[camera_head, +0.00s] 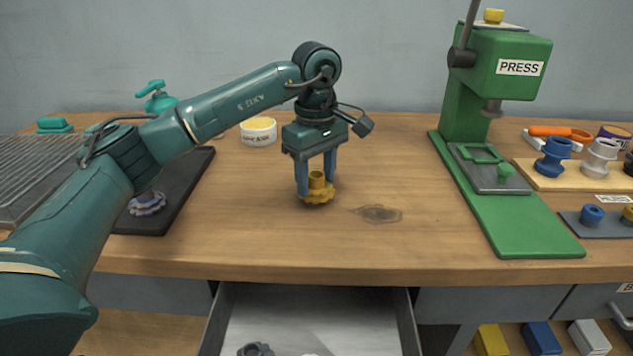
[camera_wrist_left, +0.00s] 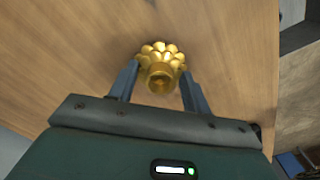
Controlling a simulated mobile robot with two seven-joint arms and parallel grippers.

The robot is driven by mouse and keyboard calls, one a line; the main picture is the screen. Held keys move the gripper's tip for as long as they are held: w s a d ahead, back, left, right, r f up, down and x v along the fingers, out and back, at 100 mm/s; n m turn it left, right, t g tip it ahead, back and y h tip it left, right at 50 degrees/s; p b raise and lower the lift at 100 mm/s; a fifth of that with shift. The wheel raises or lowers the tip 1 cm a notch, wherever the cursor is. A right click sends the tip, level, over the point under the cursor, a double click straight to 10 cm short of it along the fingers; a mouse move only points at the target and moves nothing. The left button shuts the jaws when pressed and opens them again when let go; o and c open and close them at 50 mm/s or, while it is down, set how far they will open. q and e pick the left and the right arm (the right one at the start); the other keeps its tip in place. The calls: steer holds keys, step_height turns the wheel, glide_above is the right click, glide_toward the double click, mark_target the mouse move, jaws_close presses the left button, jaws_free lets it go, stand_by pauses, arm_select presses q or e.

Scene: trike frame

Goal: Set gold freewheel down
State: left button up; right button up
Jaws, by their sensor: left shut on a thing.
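The gold freewheel (camera_head: 318,193) is a toothed gold disc with a raised round collar. My left gripper (camera_head: 316,185) points down and is shut on it, one blue-grey finger on each side, over the middle of the bench. The teeth are at or very close to the wooden top; I cannot tell whether they touch. In the left wrist view the freewheel (camera_wrist_left: 161,70) sits between the two fingertips (camera_wrist_left: 160,82), with bare wood behind it. My right gripper is not in view.
A green press (camera_head: 475,150) stands at the right. A dark mat (camera_head: 180,200) with a bluish toothed part and a wire rack lie at the left. A grease tub (camera_head: 258,132) stands behind. An open drawer (camera_head: 310,310) juts out in front. Bare wood surrounds the freewheel.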

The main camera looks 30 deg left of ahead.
arm_select(q)
steer(key=shift+f, duration=0.6)
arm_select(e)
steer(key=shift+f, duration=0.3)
arm_select(q)
steer(key=shift+f, duration=0.15)
steer(key=o, duration=1.2)
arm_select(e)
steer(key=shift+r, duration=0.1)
